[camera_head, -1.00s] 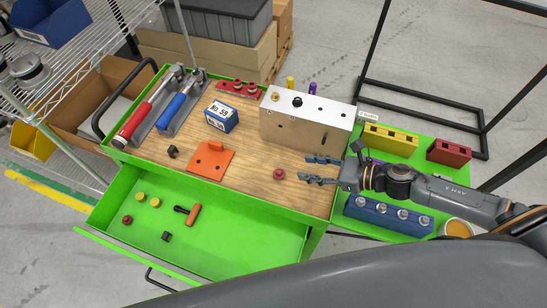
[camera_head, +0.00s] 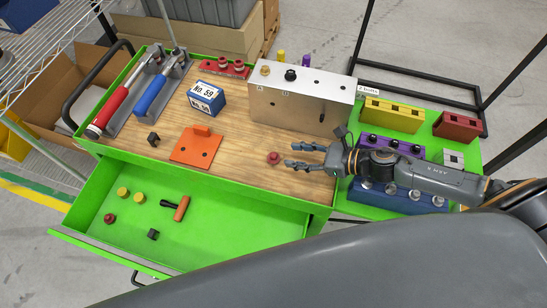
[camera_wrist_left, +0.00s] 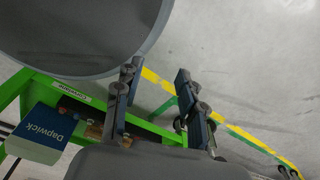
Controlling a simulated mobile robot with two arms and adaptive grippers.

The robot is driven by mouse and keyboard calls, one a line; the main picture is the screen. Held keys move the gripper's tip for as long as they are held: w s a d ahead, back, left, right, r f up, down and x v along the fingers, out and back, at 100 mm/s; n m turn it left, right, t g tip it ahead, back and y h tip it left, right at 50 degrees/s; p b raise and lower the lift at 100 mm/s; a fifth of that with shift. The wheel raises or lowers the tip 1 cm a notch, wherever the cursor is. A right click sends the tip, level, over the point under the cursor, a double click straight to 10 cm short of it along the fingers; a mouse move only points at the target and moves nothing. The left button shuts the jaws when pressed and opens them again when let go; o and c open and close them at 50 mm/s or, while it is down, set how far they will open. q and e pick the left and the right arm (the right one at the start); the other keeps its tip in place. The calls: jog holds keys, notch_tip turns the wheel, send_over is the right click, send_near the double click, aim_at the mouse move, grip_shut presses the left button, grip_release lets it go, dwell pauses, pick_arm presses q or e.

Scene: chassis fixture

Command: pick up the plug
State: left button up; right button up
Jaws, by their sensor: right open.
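A small dark red plug (camera_head: 273,157) lies on the wooden top of the green cart, in front of a metal block (camera_head: 300,103). My right gripper (camera_head: 291,155) comes in from the right, low over the wood. It is open and empty, with its fingertips pointing left at the plug, just short of it. Whether the fingers touch the wood I cannot tell. My left gripper (camera_wrist_left: 157,72) shows only in the left wrist view, its two fingers apart with nothing between them, away from the plug.
An orange bracket (camera_head: 195,149), a blue-white box (camera_head: 206,98) and a black part (camera_head: 153,139) stand left of the plug. The open green drawer (camera_head: 240,225) holds several small parts. Yellow (camera_head: 391,115), red (camera_head: 458,126) and purple (camera_head: 392,146) blocks stand right, beyond my right arm.

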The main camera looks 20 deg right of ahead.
aim_at(274, 155)
jog(key=p+x, duration=0.1)
jog(key=x, duration=0.1)
jog(key=p+x, duration=0.1)
jog(key=x, duration=0.2)
jog(key=shift+a+r, duration=0.1)
jog(key=shift+a, duration=0.35)
jog(key=shift+w+a+f, duration=0.15)
jog(key=shift+a+f, duration=0.1)
jog(key=shift+a, duration=0.05)
pick_arm(q)
jog(key=r, duration=0.1)
jog(key=s+r, duration=0.1)
jog(key=shift+r, duration=0.3)
pick_arm(e)
jog(key=c, duration=0.9)
